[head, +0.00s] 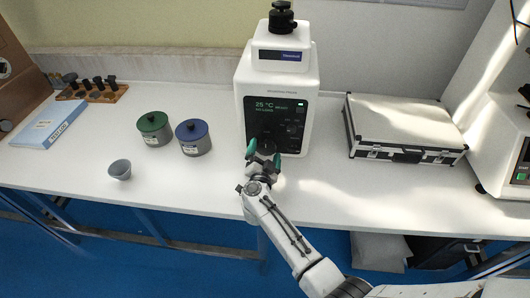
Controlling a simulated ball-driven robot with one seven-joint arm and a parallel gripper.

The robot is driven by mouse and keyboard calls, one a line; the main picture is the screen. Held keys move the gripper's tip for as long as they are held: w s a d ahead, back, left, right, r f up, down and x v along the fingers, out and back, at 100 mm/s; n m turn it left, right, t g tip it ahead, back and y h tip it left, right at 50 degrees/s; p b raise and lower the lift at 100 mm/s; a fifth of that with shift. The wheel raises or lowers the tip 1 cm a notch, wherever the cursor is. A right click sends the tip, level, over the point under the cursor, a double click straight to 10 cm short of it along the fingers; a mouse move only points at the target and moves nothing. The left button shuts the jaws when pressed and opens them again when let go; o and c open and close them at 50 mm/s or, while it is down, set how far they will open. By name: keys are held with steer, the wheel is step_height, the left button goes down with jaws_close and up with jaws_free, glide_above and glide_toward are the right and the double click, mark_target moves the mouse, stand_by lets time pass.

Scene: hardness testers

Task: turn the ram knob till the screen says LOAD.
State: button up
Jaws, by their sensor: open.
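A white press-like machine (245,76) stands on the bench at the middle, with a black front panel. Its screen (271,107) shows green text, with "25 °C" at the left; the smaller words are hard to read. A dark round knob (266,146) sits low on the panel, partly hidden by my gripper. Another black knob (282,18) tops the machine; no label tells which is the ram knob. My gripper (264,156), with teal fingertips, is open in front of the low knob, one finger on each side of it in the picture. I cannot tell whether they touch it.
A green-lidded pot (154,130), a blue-lidded pot (195,145) and a small grey cup (120,169) stand left of the machine. A silver case (403,122) lies to the right. Another white machine (503,140) is at the far right. The bench front has free room.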

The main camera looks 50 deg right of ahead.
steer(key=shift+w+d, duration=0.25)
steer(key=shift+d, duration=0.05)
steer(key=shift+c, duration=0.2)
steer(key=c, duration=1)
